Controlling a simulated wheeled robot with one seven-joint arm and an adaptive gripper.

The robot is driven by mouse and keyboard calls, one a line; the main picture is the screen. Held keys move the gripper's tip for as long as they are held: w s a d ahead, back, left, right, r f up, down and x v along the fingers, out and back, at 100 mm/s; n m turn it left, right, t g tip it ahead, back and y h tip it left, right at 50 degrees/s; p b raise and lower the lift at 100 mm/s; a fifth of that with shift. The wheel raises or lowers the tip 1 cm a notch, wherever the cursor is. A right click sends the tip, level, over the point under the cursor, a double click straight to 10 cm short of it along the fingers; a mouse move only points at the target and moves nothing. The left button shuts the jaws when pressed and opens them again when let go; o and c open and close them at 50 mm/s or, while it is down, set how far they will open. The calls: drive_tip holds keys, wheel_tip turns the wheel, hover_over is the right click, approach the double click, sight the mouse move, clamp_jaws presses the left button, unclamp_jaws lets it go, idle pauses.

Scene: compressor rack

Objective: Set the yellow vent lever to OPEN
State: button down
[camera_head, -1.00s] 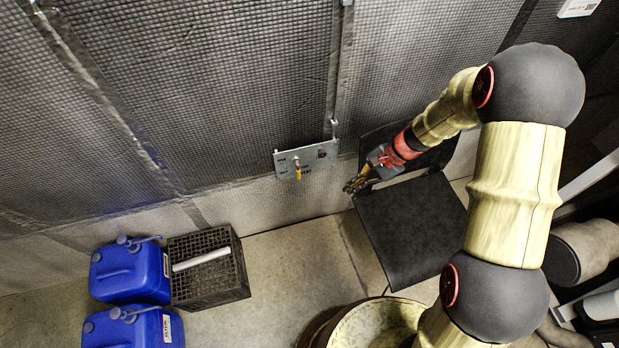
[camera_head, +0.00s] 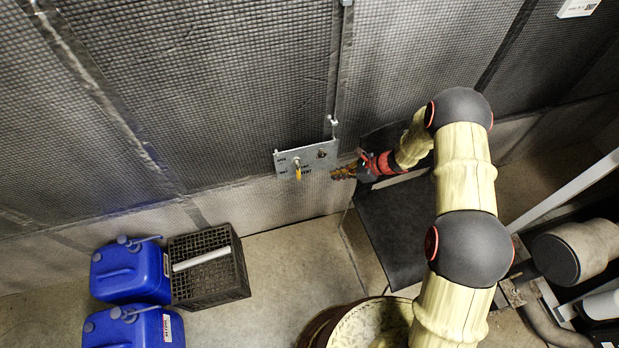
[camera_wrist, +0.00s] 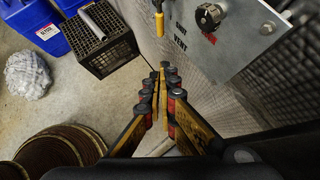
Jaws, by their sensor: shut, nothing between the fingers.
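The yellow vent lever (camera_head: 298,172) hangs pointing down on a grey metal plate (camera_head: 310,157) on the padded wall. In the wrist view the lever (camera_wrist: 159,22) shows at the top, beside the plate (camera_wrist: 245,45) with its printed VENT label and a black knob (camera_wrist: 209,16). My gripper (camera_head: 334,173) is at the plate's lower right, to the right of the lever and apart from it. In the wrist view its fingers (camera_wrist: 165,75) are together with nothing between them, and the lever is beyond their tips.
Blue canisters (camera_head: 130,272) and a black crate (camera_head: 236,272) with a white tube stand on the floor at left. A dark chair-like panel (camera_head: 400,225) is below my arm. A round drum (camera_head: 345,330) stands in front. The wall left of the lever is clear.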

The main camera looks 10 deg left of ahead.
sight(298, 172)
drive_tip(key=shift+f, duration=0.1)
drive_tip(key=a+r+b+x, duration=0.2)
drive_tip(key=x, duration=1)
drive_tip(key=shift+w+a+f+b, duration=0.2)
drive_tip(key=shift+a+b, duration=0.05)
drive_tip(key=shift+b, duration=0.05)
drive_tip(key=shift+f+b, duration=0.2)
drive_tip(key=shift+b, duration=0.15)
